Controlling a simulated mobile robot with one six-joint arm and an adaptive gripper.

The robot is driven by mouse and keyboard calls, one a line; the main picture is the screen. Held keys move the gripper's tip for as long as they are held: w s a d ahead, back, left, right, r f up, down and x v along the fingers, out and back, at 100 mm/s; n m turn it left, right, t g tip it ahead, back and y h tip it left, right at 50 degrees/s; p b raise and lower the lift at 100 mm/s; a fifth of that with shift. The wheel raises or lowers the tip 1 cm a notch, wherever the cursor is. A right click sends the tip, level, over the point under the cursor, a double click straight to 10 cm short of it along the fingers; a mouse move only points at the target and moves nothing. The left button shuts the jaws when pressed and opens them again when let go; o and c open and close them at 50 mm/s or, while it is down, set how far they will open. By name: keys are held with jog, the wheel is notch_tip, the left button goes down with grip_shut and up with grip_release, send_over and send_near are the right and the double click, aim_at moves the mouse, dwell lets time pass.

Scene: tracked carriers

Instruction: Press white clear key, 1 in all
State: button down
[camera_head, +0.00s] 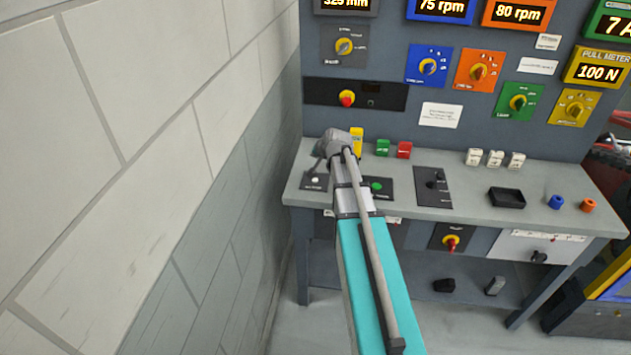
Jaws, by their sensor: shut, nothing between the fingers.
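A white round key (315,180) sits on a small dark plate at the left end of the grey bench top, partly beside my arm. The plate's label is too small to read. My gripper (321,163) shows small and partly hidden at the far end of my arm, just above and behind the white key in the picture. It is shut and holds nothing. I cannot tell whether its fingertips touch anything; a gap to the white key seems to show.
A green button (377,186) is on another dark plate right of my arm. A block wall (150,150) stands close left.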

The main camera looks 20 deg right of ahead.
aim_at(315, 181)
jog(key=shift+f+b, duration=4.1)
jog(key=shift+f, duration=0.15)
jog(key=shift+f+b, duration=0.8)
jog(key=shift+b, duration=0.05)
jog(key=shift+r, duration=0.1)
jog(key=shift+w+r+p, duration=0.1)
jog(key=shift+r+p, duration=0.65)
jog(key=shift+p, duration=0.15)
jog(key=shift+r, duration=0.1)
jog(key=shift+r+p, duration=2.45)
jog(key=shift+p, duration=0.05)
